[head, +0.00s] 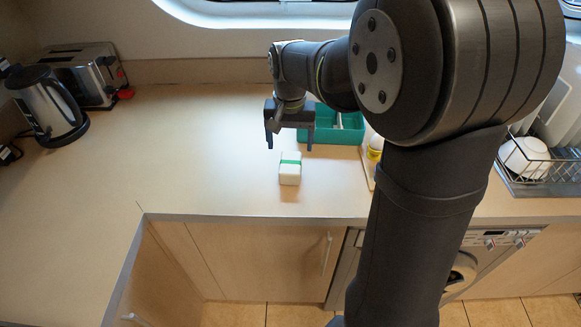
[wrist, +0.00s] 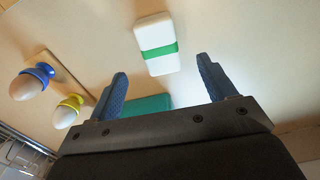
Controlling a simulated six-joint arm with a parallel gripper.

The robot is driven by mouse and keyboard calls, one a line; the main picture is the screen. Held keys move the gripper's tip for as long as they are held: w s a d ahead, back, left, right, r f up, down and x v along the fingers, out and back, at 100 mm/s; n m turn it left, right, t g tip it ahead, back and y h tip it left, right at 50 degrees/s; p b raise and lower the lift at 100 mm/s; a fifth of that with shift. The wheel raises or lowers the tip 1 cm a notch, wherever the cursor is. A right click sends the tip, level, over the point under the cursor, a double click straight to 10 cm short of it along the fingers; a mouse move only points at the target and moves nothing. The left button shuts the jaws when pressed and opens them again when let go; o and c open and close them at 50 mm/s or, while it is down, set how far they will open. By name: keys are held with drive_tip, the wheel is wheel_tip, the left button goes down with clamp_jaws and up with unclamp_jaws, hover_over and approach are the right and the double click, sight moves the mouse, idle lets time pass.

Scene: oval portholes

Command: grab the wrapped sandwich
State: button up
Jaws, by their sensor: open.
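The wrapped sandwich (head: 290,168) is a small white block with a green band around it, lying on the counter near its front edge in the head view. In the wrist view the sandwich (wrist: 156,44) lies beyond the fingertips, roughly between their lines and a little left of centre. My gripper (head: 289,143) is open and empty, above the counter and behind the sandwich in the head view. Its two blue fingers also show in the wrist view (wrist: 162,72), apart from the sandwich.
A teal bin (head: 335,128) stands just behind my gripper. Two egg cups, one blue (wrist: 44,70) and one yellow (wrist: 73,101), hold eggs on a board to the side. A kettle (head: 47,104) and toaster (head: 84,74) stand far left. The counter left of the sandwich is clear.

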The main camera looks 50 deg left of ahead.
sight(291, 162)
wheel_tip(291, 162, down, 9)
drive_tip(key=shift+w, duration=0.1)
idle(0.4)
drive_tip(key=shift+c, duration=0.5)
drive_tip(key=c, duration=1)
